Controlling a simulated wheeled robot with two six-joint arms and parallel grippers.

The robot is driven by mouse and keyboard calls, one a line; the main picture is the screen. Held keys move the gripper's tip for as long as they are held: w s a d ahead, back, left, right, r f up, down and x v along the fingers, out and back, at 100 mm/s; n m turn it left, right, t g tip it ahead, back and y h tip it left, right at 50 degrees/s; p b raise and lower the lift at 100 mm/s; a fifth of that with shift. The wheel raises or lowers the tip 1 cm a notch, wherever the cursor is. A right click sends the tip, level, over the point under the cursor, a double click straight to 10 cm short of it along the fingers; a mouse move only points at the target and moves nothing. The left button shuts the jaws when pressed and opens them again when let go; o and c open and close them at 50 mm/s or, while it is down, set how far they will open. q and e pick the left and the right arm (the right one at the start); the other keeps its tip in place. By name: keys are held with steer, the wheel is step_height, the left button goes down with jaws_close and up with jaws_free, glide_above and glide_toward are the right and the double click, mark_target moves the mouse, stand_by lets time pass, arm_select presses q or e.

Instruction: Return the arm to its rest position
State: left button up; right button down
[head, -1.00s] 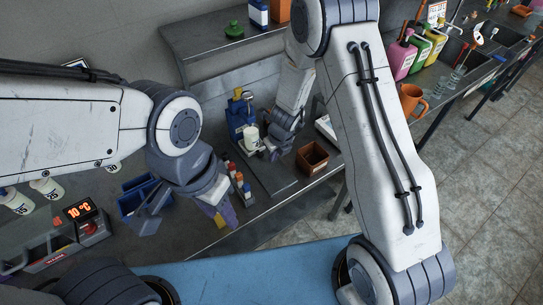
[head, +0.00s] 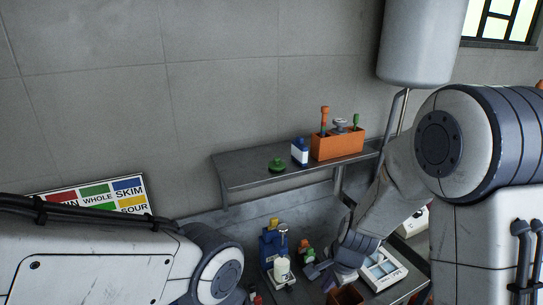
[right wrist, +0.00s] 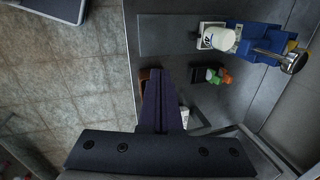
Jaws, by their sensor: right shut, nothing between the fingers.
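My right arm comes in from the right in the head view. Its gripper (head: 326,277) hangs over the counter, to the right of a small white bottle (head: 283,269) and near a brown bin (head: 346,297). In the right wrist view its purple fingers (right wrist: 156,105) lie together, shut with nothing between them. The white bottle (right wrist: 217,38) stands apart from them, beside a blue device (right wrist: 250,38). My left arm crosses the lower left of the head view; its gripper is outside the frame.
A wall shelf (head: 240,178) holds a green lid (head: 277,166), a blue-and-white carton (head: 299,151) and an orange tool box (head: 338,145). A white tray (head: 384,270) lies right of my gripper. A grey tank (head: 420,45) hangs above. Open tiled floor (right wrist: 65,85) shows beside the counter.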

steer(key=s+d+r+n+h, duration=0.1)
steer(key=s+d+r+n, duration=0.2)
steer(key=n, duration=0.4)
steer(key=s+d+r+n, duration=0.2)
steer(key=s+n, duration=0.3)
steer(key=n, duration=0.3)
steer(key=s+a+f+n+g+b, duration=0.1)
steer(key=s+a+n+b, duration=0.5)
steer(key=s+a, duration=0.7)
steer(key=shift+s+a+f+g+y+b, duration=0.2)
steer(key=shift+a+g+y+b, duration=0.15)
steer(key=shift+g+b, duration=0.45)
